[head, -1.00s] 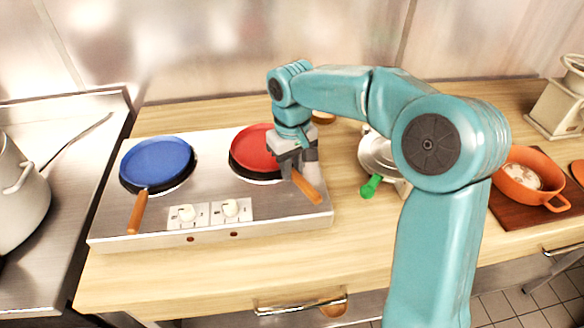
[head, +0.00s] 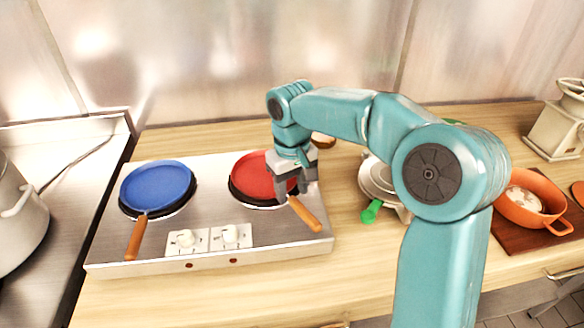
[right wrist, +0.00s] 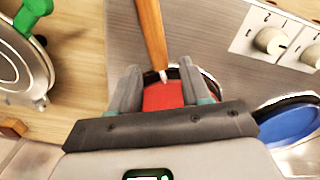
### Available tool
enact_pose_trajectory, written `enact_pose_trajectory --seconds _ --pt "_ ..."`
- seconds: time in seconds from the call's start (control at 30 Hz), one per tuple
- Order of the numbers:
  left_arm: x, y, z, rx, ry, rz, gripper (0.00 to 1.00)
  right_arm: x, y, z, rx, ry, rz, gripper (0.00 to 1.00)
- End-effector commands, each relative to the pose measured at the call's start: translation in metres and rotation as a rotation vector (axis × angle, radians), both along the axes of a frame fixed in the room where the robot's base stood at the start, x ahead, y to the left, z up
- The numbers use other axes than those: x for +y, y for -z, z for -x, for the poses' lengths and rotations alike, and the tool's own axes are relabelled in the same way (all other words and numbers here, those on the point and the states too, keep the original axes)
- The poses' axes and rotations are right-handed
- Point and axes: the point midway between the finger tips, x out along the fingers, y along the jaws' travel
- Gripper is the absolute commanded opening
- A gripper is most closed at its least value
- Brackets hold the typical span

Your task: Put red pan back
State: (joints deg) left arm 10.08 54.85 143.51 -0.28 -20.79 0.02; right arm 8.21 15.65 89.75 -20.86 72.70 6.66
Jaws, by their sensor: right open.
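The red pan (head: 254,174) rests on the right burner of the steel double hotplate (head: 210,225), its wooden handle (head: 304,214) pointing to the front right. My right gripper (head: 297,196) is over the pan's right edge, where the handle begins. In the right wrist view my right gripper (right wrist: 155,85) is open, its fingers apart on either side of the handle's base, and the red pan (right wrist: 163,97) shows between them. I cannot tell whether the fingers touch it. The gripper hides part of the pan. My left gripper is not in view.
A blue pan (head: 157,184) sits on the left burner. An orange pot (head: 527,203) is on a board at the right, near a grinder (head: 558,120). A large pot (head: 18,205) stands at far left.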

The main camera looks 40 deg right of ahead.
Motion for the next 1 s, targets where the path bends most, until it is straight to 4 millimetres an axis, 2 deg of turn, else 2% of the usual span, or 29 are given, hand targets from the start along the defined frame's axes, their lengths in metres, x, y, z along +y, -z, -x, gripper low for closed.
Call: enact_pose_trajectory --seconds 0.03,0.2,0.4,0.6,1.0 --pt "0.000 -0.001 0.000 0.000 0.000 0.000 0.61 0.000 -0.013 -0.001 -0.007 0.000 0.000 0.47" --pt "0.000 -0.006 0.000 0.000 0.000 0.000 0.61 0.000 -0.055 -0.001 -0.006 0.001 0.001 0.47" --pt "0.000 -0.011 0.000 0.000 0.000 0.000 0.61 0.000 -0.090 0.000 -0.002 0.000 0.000 0.47" --pt "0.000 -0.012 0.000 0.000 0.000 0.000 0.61 0.000 -0.102 0.000 -0.001 0.000 0.000 0.47" --pt "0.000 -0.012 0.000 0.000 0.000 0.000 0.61 0.000 -0.101 0.000 0.000 0.000 0.000 0.47"
